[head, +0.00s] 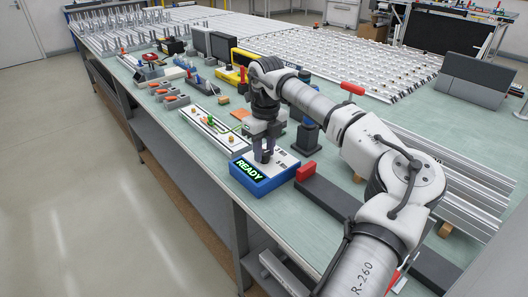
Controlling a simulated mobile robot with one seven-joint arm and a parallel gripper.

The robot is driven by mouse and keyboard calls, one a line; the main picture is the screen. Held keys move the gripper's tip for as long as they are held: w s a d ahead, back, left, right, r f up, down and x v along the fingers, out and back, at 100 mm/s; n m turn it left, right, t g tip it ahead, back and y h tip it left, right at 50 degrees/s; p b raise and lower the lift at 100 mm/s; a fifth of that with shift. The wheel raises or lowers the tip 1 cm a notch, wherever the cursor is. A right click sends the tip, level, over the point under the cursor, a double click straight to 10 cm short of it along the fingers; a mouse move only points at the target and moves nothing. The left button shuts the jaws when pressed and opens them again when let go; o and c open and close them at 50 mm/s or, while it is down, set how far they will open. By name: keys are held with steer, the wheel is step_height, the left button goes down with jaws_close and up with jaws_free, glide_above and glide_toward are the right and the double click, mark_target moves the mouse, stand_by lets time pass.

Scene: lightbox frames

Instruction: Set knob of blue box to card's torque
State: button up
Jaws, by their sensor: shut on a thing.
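The blue box (277,183) stands near the left edge of the bench. Its front shows a dark display (248,170) with green text "READY". Its top is a light panel with small dark markings, too small to read. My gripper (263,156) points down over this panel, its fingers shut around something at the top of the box. The knob is hidden by the fingers, so its setting does not show. I cannot make out a card with a torque value.
A white tray (212,130) with green and brass parts lies behind the box. An orange sheet (240,114) lies past it. A red-ended dark bar (306,171) is close on the right. Yellow and dark cases (240,58) stand farther back. The bench edge is close on the left.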

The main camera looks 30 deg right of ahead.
mark_target(266, 152)
steer(key=m+b, duration=0.1)
steer(key=m, duration=0.3)
steer(key=shift+m, duration=0.3)
steer(key=shift+m+b, duration=0.65)
steer(key=shift+m, duration=1.35)
steer(key=o, duration=1)
steer(key=shift+c, duration=0.2)
steer(key=shift+r, duration=0.1)
step_height(266, 152, up, 14)
steer(key=shift+s+d+f+b, duration=0.2)
steer(key=shift+d+b, duration=0.05)
steer(key=shift+b, duration=0.15)
steer(key=shift+a, duration=0.1)
